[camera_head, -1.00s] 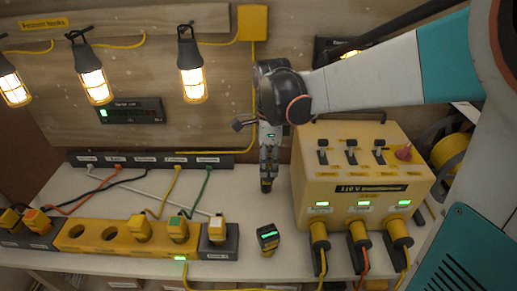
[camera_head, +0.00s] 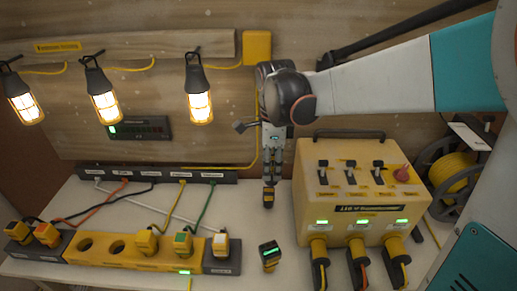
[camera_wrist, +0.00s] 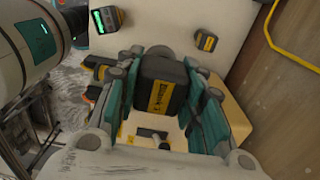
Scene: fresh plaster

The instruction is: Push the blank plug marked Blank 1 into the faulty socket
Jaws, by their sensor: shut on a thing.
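My gripper (camera_head: 269,172) hangs over the bench, left of the yellow transformer, pointing down. In the wrist view its teal-padded fingers are shut on a black blank plug (camera_wrist: 162,86) with a yellow label. The label's text is too small to read. A second black plug (camera_wrist: 206,41) with a yellow label stands on the bench beyond the fingers. The head view shows a dark, yellow-marked plug (camera_head: 268,198) below the fingers; I cannot tell which of the two it is. The yellow socket strip (camera_head: 142,263) has two empty round sockets, one left (camera_head: 85,244) and one right (camera_head: 117,248); no fault mark is readable.
The transformer (camera_head: 350,205) has plugs and cables at its front. A black tester (camera_head: 269,256) with a green display stands in front of my gripper. Several plugs fill the strip's other places. Cables run to a rear strip (camera_head: 150,174). Bench between strip and gripper is mostly clear.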

